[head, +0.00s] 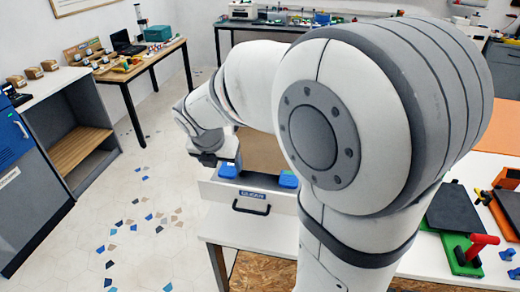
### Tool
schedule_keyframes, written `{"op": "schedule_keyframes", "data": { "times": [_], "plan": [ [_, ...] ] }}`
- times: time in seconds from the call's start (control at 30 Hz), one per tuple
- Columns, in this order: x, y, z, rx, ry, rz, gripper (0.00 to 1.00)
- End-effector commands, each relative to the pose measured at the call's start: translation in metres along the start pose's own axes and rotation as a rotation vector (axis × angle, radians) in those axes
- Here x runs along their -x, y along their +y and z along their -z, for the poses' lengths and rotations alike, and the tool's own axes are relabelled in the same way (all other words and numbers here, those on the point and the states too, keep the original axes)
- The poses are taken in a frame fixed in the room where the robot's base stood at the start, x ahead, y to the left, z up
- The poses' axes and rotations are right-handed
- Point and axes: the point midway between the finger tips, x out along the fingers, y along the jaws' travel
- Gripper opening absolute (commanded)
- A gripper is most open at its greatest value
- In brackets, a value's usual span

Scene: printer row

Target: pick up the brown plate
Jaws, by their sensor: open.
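A flat brown surface (260,152), which looks like the brown plate, lies behind the front panel of a white unit (215,190). My large white arm hides its right part. My gripper (216,157) is at the left front edge of that surface, small and dark in the picture. It is open, with nothing visible between its fingers. I cannot tell whether it touches the plate. A blue block (228,170) is just below the gripper, and a second blue block (288,180) is further right on the front edge.
The white unit has a dark handle (251,208) and stands on a white table (225,228). On the right are a dark plate (456,208) on a green base, a red handle (482,240) and orange pieces. A grey cabinet (90,115) stands left. The tiled floor (130,220) is clear.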

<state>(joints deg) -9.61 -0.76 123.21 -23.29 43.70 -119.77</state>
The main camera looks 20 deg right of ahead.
Motion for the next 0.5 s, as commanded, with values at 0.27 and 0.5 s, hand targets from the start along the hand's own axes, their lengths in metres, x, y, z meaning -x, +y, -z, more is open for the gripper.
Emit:
{"op": "schedule_keyframes", "data": {
  "times": [0.27,0.5],
  "plan": [
    [-0.039,-0.003,0.003,-0.002,0.003,0.002,0.73],
    [-0.044,-0.003,0.002,-0.004,0.001,0.001,0.73]
  ]
}}
